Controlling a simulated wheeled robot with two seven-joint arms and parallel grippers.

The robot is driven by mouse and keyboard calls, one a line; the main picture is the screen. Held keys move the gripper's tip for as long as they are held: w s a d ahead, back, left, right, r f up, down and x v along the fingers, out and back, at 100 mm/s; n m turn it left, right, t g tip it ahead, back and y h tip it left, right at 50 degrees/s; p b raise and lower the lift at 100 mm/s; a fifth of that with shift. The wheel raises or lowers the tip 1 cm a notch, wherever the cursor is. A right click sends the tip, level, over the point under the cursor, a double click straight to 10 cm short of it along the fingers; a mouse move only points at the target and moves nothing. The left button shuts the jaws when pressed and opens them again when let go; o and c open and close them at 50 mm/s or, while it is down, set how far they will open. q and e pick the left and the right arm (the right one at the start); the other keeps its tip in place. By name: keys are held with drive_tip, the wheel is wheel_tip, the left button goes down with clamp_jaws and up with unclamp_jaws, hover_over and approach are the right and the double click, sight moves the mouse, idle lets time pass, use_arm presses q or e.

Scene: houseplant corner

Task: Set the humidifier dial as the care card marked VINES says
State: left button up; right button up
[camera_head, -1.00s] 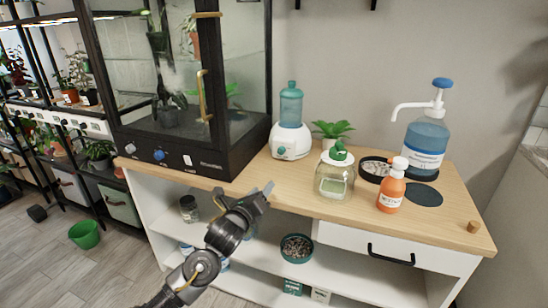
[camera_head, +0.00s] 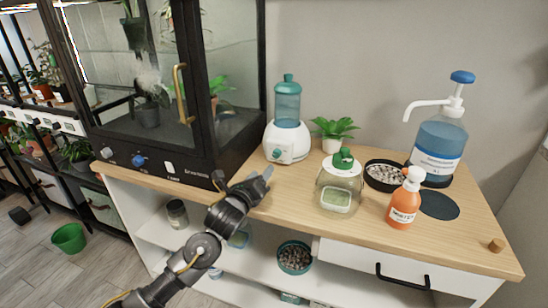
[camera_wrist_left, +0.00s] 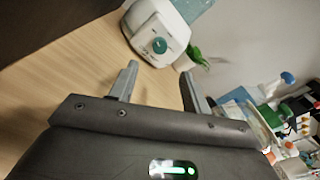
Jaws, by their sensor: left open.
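The humidifier (camera_head: 286,138) has a white base and a teal tank and stands at the back of the wooden counter, beside the glass cabinet. Its teal dial (camera_head: 277,153) is on the front of the base. In the left wrist view the dial (camera_wrist_left: 159,45) faces the gripper, beyond the fingertips. My left gripper (camera_head: 268,174) is open and empty over the counter's front part, short of the humidifier. It also shows in the left wrist view (camera_wrist_left: 160,80). I cannot make out a care card marked VINES. My right gripper is not in view.
The black-framed glass cabinet (camera_head: 190,165) stands left of the humidifier. To its right are a small potted plant (camera_head: 335,128), a glass jar with a green top (camera_head: 340,185), an orange bottle (camera_head: 404,205) and a large pump bottle (camera_head: 437,140). The counter (camera_head: 285,205) is clear before the humidifier.

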sight(275, 155)
use_arm(q)
drive_tip(key=b+x, duration=0.1)
drive_tip(key=x, duration=0.7)
drive_tip(key=shift+w+d, duration=0.1)
drive_tip(key=shift+w, duration=0.15)
drive_tip(key=shift+w+d, duration=0.2)
drive_tip(key=shift+w, duration=0.4)
drive_tip(key=shift+w+d, duration=0.1)
drive_tip(key=shift+w, duration=0.05)
drive_tip(key=c, duration=1)
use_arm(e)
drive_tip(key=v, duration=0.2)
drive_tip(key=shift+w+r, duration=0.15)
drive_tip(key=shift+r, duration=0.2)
